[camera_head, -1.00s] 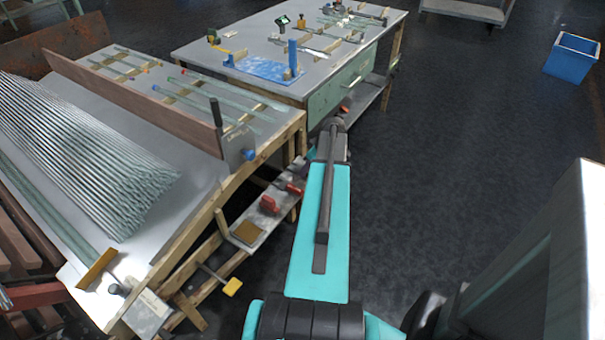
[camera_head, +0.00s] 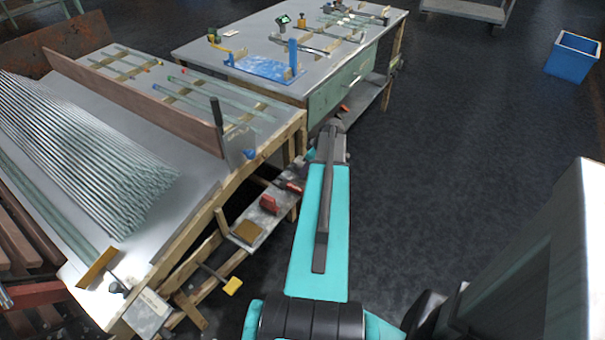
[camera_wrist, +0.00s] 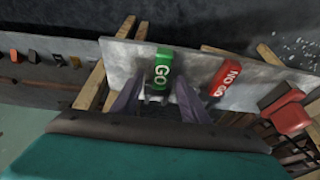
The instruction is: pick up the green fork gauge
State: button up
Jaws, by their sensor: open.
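The green fork gauge (camera_wrist: 162,68), marked GO, sits on a narrow grey shelf in the wrist view. My gripper (camera_wrist: 158,102) is open, its two purplish fingers pointing toward the green gauge from the near side. The gauge's lower end shows between the fingertips; I cannot tell whether they touch it. A red gauge (camera_wrist: 225,78), marked NO GO, lies just right of the right finger. In the head view, my arm reaches to the low shelf, and I cannot make out the green gauge there.
The grey shelf (camera_head: 243,246) runs along the sloped bench's side and holds red items (camera_head: 269,204). In the wrist view, a red block (camera_wrist: 288,115) stands at the right. The workbench (camera_head: 230,40) is beyond.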

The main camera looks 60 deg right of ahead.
jog(key=shift+f, duration=0.15)
grip_shut()
jog(key=shift+r, duration=0.2)
jog(key=shift+r, duration=0.35)
notch_tip(320, 180, up, 3)
jog(key=shift+f, duration=0.1)
jog(key=s+r+b, duration=0.1)
jog(key=s, duration=1.5)
jog(key=shift+a+r+b, duration=0.25)
jog(key=shift+a+b, duration=0.1)
jog(key=shift+b, duration=0.05)
